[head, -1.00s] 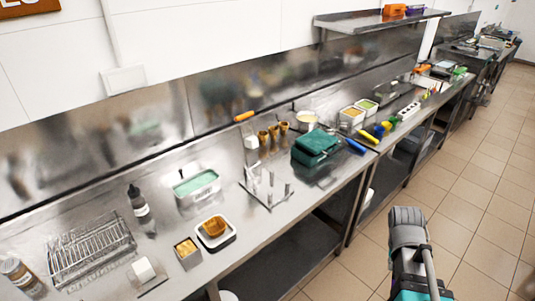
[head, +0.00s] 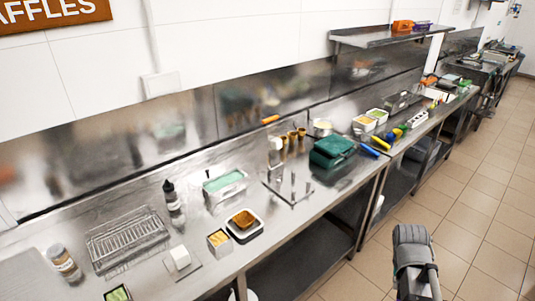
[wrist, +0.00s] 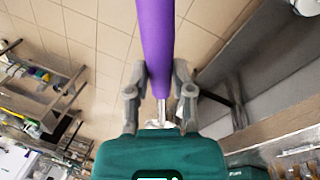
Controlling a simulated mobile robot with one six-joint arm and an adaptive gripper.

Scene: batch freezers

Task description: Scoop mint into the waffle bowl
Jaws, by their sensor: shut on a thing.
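The mint is a pale green mass (head: 224,181) in a rectangular tub (head: 228,194) on the steel counter, in the head view. The waffle bowl (head: 243,218) is brown and sits in a white square dish (head: 246,236) just right of and in front of the tub. In the wrist view my gripper (wrist: 159,92) is shut on a tool with a purple handle (wrist: 156,40) and a thin metal shank. The tool's far end is out of view. In the head view only my arm shows, over the floor at right; the gripper and tool do not show there.
A dark squeeze bottle (head: 172,196) stands left of the tub, and a wire rack (head: 127,240) lies farther left. A small box (head: 220,243) sits beside the dish. A metal stand (head: 290,190) and a dark green box (head: 331,152) are to the right. The aisle floor is clear.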

